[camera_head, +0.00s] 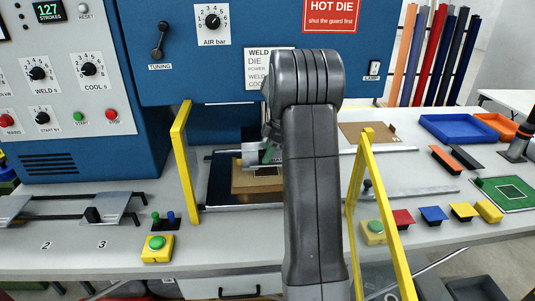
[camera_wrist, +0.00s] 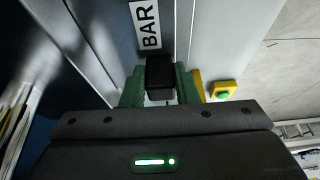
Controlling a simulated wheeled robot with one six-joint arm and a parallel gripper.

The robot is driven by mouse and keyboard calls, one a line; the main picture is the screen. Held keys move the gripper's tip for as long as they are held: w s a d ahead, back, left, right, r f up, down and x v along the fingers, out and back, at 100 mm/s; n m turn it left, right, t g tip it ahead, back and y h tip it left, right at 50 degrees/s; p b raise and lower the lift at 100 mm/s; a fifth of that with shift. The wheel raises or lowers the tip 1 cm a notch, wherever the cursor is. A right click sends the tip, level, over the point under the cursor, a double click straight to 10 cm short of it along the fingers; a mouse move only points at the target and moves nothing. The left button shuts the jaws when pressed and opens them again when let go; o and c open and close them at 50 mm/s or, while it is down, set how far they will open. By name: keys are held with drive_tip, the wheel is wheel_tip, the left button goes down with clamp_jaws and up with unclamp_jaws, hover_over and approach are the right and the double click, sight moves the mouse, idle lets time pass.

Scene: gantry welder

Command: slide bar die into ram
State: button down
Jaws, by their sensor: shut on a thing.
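My gripper (camera_wrist: 160,88) has green fingers, closed on a black block (camera_wrist: 159,72), which I take to be the bar die. A white label reading BAR (camera_wrist: 149,25) shows just ahead of it on a dark grey surface. In the camera_head view my gripper (camera_head: 266,154) is in the opening of the blue welder (camera_head: 230,70), above a tan board (camera_head: 252,184). My arm hides much of the opening. I cannot make out the ram or its slot, or tell whether the block touches it.
Yellow guard frames stand left (camera_head: 182,150) and right (camera_head: 362,190) of the opening. A yellow box with a green button (camera_head: 157,248) is at the front edge. Coloured blocks (camera_head: 433,214), a blue tray (camera_head: 458,127) and a green board (camera_head: 507,193) lie to the right.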

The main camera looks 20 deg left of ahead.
drive_tip(key=shift+w+a+r+p, duration=0.1)
drive_tip(key=shift+w+a+p, duration=0.3)
drive_tip(key=shift+w, duration=0.35)
drive_tip(key=shift+w+a+p, duration=0.3)
drive_tip(key=shift+w+p, duration=0.1)
drive_tip(key=shift+w, duration=0.35)
drive_tip(key=c, duration=1.3)
unclamp_jaws()
drive_tip(key=shift+c, duration=0.2)
drive_tip(key=shift+o, duration=1.4)
drive_tip(key=shift+s, duration=0.1)
drive_tip(key=shift+d, duration=0.1)
drive_tip(key=b+v, duration=0.2)
drive_tip(key=v, duration=1.1)
drive_tip(key=shift+d+r, duration=0.2)
drive_tip(key=shift+r, duration=0.15)
drive_tip(key=p+x, duration=0.1)
drive_tip(key=x, duration=0.9)
drive_tip(key=shift+a+f, duration=0.1)
